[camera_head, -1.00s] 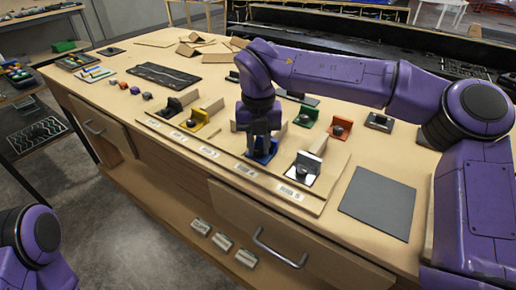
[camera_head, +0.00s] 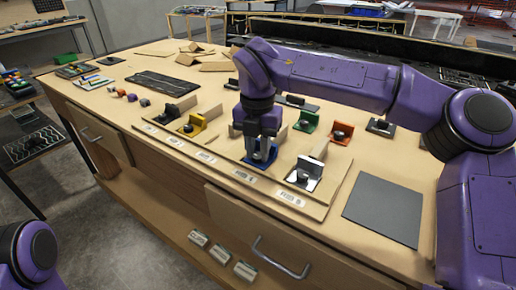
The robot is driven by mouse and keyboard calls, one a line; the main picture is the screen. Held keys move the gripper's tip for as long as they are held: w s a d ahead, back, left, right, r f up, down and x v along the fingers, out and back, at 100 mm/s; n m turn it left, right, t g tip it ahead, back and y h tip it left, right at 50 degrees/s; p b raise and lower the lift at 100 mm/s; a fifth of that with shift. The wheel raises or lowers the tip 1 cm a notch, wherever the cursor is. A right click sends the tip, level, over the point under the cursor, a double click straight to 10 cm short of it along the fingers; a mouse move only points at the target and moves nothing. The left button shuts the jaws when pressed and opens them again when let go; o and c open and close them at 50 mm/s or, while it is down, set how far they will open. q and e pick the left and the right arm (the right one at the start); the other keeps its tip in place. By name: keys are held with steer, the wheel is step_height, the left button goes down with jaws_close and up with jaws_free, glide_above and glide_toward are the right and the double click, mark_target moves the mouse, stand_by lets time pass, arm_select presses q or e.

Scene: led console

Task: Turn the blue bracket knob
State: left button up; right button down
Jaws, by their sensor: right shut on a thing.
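The blue bracket (camera_head: 247,160) stands on the wooden strip along the front of the bench, between the yellow bracket (camera_head: 196,124) and the white bracket (camera_head: 309,169). My right gripper (camera_head: 261,152) points down at the blue bracket. Its fingers are shut on the knob, which they and the gripper body hide. Only the lower edges of the blue bracket show around the fingertips. My left gripper is out of view; only part of my left arm shows at the lower left.
Black-knobbed green (camera_head: 308,121) and orange (camera_head: 342,132) brackets stand behind and to the right. A grey mat (camera_head: 384,208) lies at the right. Small coloured knobs and a black mat (camera_head: 160,82) lie at the left. My right forearm spans the back of the bench.

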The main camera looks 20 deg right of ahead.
mark_target(257, 157)
steer(key=shift+s+a+r, duration=0.1)
steer(key=c, duration=1)
jaws_free()
steer(key=shift+o, duration=0.6)
steer(key=shift+s+a+r, duration=0.15)
steer(key=shift+s, duration=0.05)
steer(key=shift+w, duration=0.15)
step_height(257, 157, up, 10)
steer(key=shift+r+p, duration=0.25)
steer(key=shift+p, duration=0.2)
